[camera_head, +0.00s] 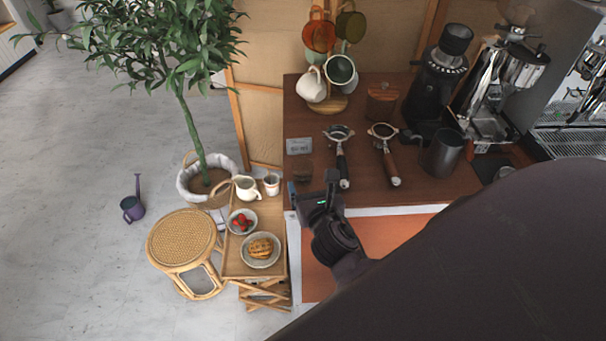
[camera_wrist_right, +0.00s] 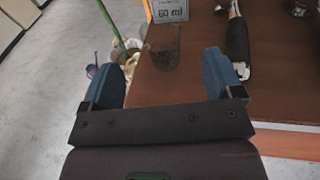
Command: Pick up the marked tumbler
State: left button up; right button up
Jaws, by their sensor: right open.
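A small see-through brown tumbler (camera_head: 303,172) stands upright on the wooden counter near its left front corner, just in front of a small sign. In the right wrist view the tumbler (camera_wrist_right: 165,52) is beyond my fingertips and roughly centred between them. No mark on it can be made out. My right gripper (camera_head: 312,186) is open and empty at the counter's front edge, close to the tumbler; its two blue fingers show apart in the wrist view (camera_wrist_right: 164,75). My left gripper is not in view.
The sign (camera_head: 299,146) reads "60 ml" in the wrist view. Two portafilters (camera_head: 341,158) (camera_head: 388,155) lie to the right. A mug tree (camera_head: 326,103), a dark grinder (camera_head: 437,85) and a dark pitcher (camera_head: 444,152) stand farther off. A tray table (camera_head: 236,265) is at left.

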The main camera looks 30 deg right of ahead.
aim_at(305, 175)
jog(key=shift+f+x, duration=0.15)
jog(key=shift+x, duration=1)
jog(key=shift+f+x, duration=0.2)
jog(key=shift+x, duration=1)
jog(key=shift+f+x, duration=0.15)
jog(key=shift+x, duration=1)
jog(key=shift+s, duration=0.1)
jog(key=shift+c, duration=0.3)
jog(key=c, duration=0.9)
